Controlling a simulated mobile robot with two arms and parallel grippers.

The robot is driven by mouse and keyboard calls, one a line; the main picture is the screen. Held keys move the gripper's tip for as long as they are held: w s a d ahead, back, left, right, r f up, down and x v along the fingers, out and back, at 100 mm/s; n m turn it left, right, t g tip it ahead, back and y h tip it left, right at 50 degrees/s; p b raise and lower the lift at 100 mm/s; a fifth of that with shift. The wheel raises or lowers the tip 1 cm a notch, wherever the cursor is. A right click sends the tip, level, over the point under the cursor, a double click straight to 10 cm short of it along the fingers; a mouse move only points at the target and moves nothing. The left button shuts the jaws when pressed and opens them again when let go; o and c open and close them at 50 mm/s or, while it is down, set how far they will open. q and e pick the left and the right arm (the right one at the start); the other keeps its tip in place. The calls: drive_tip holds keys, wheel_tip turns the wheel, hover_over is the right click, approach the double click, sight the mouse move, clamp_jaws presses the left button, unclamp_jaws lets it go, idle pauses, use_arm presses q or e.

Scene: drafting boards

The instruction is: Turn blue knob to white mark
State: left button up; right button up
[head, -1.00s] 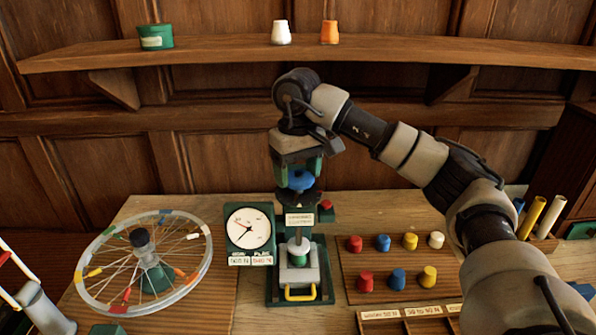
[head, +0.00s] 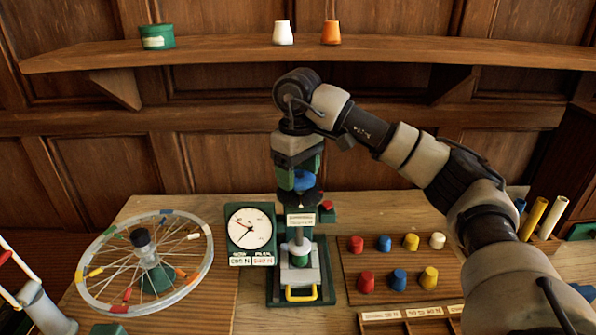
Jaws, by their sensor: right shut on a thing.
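The blue knob (head: 303,180) sits on top of the green press stand, above its small label (head: 300,220). My right gripper (head: 299,178) reaches it from above and is shut on it, with one green finger in front of part of the knob. A small light mark shows on the dark disc (head: 301,202) under the knob; whether the knob lines up with it I cannot tell.
A dial gauge (head: 251,233) stands just left of the press. A spoked wheel (head: 103,303) lies further left. A board (head: 362,289) with several coloured knobs is at the right. A shelf (head: 220,57) runs behind.

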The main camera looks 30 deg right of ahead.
sight(298, 175)
drive_tip(key=shift+r, duration=0.15)
drive_tip(key=o, duration=0.9)
drive_tip(key=shift+o, duration=0.2)
drive_tip(key=shift+r, duration=0.4)
wheel_tip(298, 175, up, 10)
drive_tip(key=p, duration=0.1)
drive_tip(key=shift+f, duration=0.15)
